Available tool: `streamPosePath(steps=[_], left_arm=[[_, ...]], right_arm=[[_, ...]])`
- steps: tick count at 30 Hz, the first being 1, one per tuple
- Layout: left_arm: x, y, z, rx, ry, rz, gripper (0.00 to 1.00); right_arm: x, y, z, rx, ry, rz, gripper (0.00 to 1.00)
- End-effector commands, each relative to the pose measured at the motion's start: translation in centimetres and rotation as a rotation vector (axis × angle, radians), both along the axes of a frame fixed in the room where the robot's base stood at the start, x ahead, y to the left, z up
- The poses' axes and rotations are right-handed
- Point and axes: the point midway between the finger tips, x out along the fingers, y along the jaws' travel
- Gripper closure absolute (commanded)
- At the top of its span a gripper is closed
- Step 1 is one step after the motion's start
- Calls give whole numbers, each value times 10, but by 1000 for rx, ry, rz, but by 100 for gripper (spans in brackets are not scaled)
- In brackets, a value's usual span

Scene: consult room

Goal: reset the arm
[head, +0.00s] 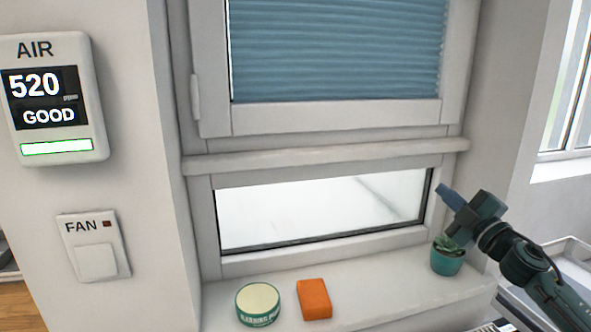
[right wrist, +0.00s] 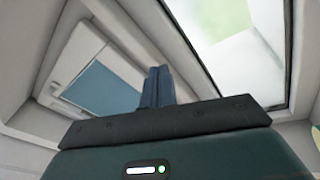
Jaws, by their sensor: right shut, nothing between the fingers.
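My right gripper (head: 444,193) is raised at the right of the head view, in front of the window frame and above the potted plant. Its fingers point up and to the left. In the right wrist view its two blue fingers (right wrist: 155,87) are together with nothing between them. It appears apart from the things on the sill. My left gripper is in neither view.
The window sill (head: 380,295) holds a green tin (head: 258,304), an orange block (head: 314,299) and a potted plant (head: 447,261). An air monitor (head: 52,98) reading 520 GOOD and a fan switch (head: 94,247) are on the left wall. A blue blind (head: 338,50) covers the upper window.

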Motion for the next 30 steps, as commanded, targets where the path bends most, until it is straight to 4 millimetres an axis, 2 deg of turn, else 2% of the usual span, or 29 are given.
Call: streamPosePath(steps=[1,5,6,8,9,13,16,21,30], left_arm=[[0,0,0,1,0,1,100],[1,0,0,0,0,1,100],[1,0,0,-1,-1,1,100],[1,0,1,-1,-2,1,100],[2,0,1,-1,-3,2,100],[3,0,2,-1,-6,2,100],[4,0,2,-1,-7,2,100],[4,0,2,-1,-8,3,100],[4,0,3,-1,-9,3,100]], right_arm=[[-10,20,-34,100,54,-38,100],[-49,48,-114,334,245,-200,100],[-66,55,-138,396,322,-255,100],[-94,64,-173,478,443,-330,100],[-114,70,-194,524,527,-379,100],[-187,90,-251,637,807,-514,100],[-235,103,-277,682,981,-582,100],[-298,120,-298,724,1202,-651,100],[-386,145,-308,755,1506,-716,100]])
